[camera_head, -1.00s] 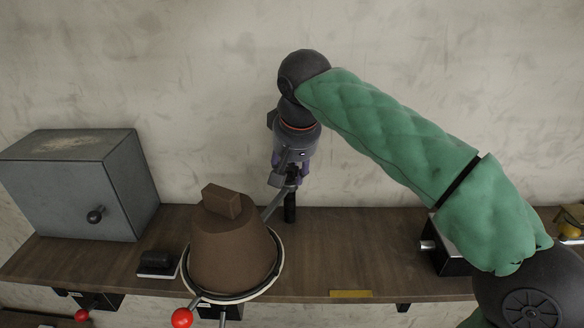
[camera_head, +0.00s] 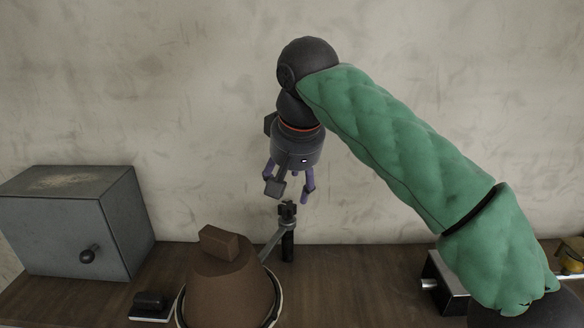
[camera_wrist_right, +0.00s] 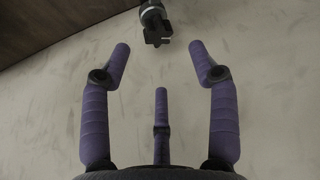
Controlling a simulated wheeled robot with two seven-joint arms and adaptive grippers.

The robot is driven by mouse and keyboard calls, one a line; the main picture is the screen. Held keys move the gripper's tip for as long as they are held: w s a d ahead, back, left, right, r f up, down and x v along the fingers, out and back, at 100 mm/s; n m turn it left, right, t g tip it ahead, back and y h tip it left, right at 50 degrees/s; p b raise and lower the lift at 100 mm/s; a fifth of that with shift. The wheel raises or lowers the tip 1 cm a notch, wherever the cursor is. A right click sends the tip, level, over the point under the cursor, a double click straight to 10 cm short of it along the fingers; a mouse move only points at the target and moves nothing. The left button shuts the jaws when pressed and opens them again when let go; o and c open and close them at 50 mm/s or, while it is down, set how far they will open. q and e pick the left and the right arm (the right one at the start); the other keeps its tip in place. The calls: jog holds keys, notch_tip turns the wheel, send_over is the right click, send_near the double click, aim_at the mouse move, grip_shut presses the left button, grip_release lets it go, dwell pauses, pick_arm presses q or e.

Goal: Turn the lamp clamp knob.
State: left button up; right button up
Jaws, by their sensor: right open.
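The lamp has a brown cone-shaped shade (camera_head: 232,285) with a block on top, and a grey arm (camera_head: 275,240) running from it to a dark clamp post at the back of the shelf. The dark clamp knob (camera_head: 287,209) tops this post; it also appears at the top of the right wrist view (camera_wrist_right: 155,22). My right gripper (camera_head: 290,194), with purple fingers, hangs just above the knob, open and empty. In the wrist view its fingers (camera_wrist_right: 160,48) are spread, with the knob beyond the tips. My left gripper is out of view.
A grey metal box (camera_head: 65,235) with a round knob stands at left on the wooden shelf (camera_head: 360,275). A small black item (camera_head: 152,303) lies beside the shade. A metal-and-black box (camera_head: 440,285) is at right, partly behind my arm. The shelf between is clear.

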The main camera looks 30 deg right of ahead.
jog(key=shift+v, duration=2.1)
jog(key=shift+w, duration=0.1)
